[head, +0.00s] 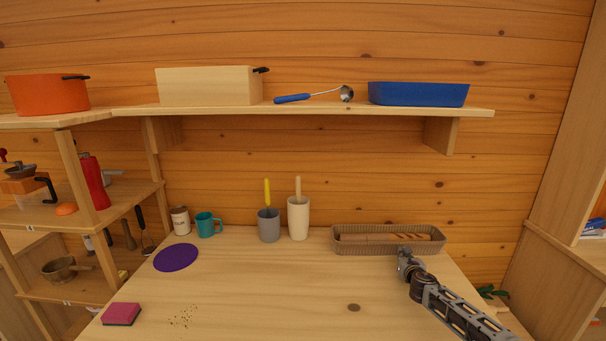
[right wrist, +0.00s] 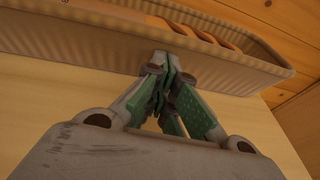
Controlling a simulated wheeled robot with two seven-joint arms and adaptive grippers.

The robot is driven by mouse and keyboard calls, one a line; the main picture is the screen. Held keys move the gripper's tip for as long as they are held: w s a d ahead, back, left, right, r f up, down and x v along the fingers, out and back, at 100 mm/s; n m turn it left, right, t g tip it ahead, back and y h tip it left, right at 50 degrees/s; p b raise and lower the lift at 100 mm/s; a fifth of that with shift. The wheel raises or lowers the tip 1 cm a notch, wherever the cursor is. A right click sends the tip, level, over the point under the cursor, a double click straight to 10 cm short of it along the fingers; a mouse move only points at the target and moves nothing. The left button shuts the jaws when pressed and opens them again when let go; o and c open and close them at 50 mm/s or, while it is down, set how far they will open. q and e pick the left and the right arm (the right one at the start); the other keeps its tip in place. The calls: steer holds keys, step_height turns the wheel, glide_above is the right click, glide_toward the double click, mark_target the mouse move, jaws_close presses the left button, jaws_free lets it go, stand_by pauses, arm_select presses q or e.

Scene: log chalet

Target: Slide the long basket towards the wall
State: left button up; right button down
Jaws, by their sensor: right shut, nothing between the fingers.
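The long basket (head: 345,246) is a brown woven tray with a baguette (head: 385,238) in it. It stands at the back right of the table, close to the log wall (head: 400,180). My right gripper (head: 404,252) is shut and empty at the basket's front side, right of its middle. In the right wrist view the closed fingertips (right wrist: 168,65) are at the basket's front wall (right wrist: 80,42); I cannot tell for sure whether they touch it. My left gripper is not in view.
A cream cup (head: 299,219) and a grey cup (head: 269,227) stand left of the basket. A teal mug (head: 208,225), a can (head: 180,220), a purple mat (head: 176,258) and a pink sponge (head: 121,313) are further left. A shelf (head: 320,109) hangs above. The table's middle is clear.

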mark_target(394, 250)
steer(key=shift+w+a+b, duration=0.4)
steer(key=shift+w+a, duration=0.7)
steer(key=shift+w, duration=0.1)
